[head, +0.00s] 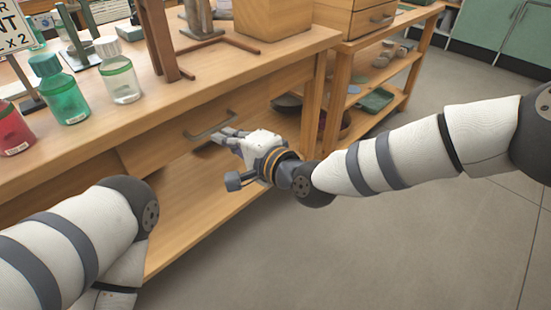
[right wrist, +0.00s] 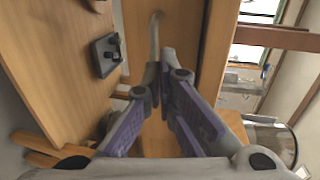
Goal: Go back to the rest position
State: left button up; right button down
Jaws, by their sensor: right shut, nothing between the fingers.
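My right gripper (head: 222,136) is in front of the wooden bench, close to a grey drawer handle (head: 203,131). Its fingers are shut with nothing between them. The right wrist view shows the same gripper (right wrist: 160,72), with a pale curved bar (right wrist: 153,38), likely the handle, just beyond the fingertips. I cannot tell whether the fingers touch it. My left arm shows at the lower left of the head view, but its gripper is out of view.
The bench top (head: 140,97) holds a red bottle (head: 12,130), a green bottle (head: 60,92), a clear bottle (head: 119,76) and a wooden stand (head: 157,38). A shelf unit (head: 340,85) with dishes stands at the back right. The floor (head: 400,240) at right is clear.

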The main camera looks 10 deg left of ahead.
jog(key=v, duration=0.9)
jog(key=s+d+f+n+g+h+p, duration=0.1)
jog(key=s+d+f+g+h+p, duration=0.15)
jog(key=s+d+f, duration=0.4)
jog(key=s+d+f+n+g+h+p, duration=0.2)
jog(key=s+d+f+g+p, duration=0.15)
jog(key=s+f, duration=0.55)
pick_arm(q)
jog(key=w+r+t+p, duration=0.3)
jog(key=w+r+p, duration=0.3)
jog(key=w+r, duration=0.4)
notch_tip(320, 180, up, 3)
jog(key=shift+w+f+t, duration=0.15)
jog(key=shift+w+t, duration=0.05)
jog(key=shift+t, duration=0.2)
pick_arm(e)
jog(key=s+d+r+n+g+h, duration=0.1)
jog(key=s+d+n+g+h, duration=0.1)
jog(key=s+d, duration=0.9)
jog(key=s+d+r+n+g+h, duration=0.2)
jog(key=s+d+h, duration=0.4)
jog(key=s+d, duration=0.5)
jog(key=s+g, duration=0.1)
jog(key=s, duration=0.5)
jog(key=shift+g, duration=0.4)
pick_arm(q)
jog(key=shift+a, duration=0.1)
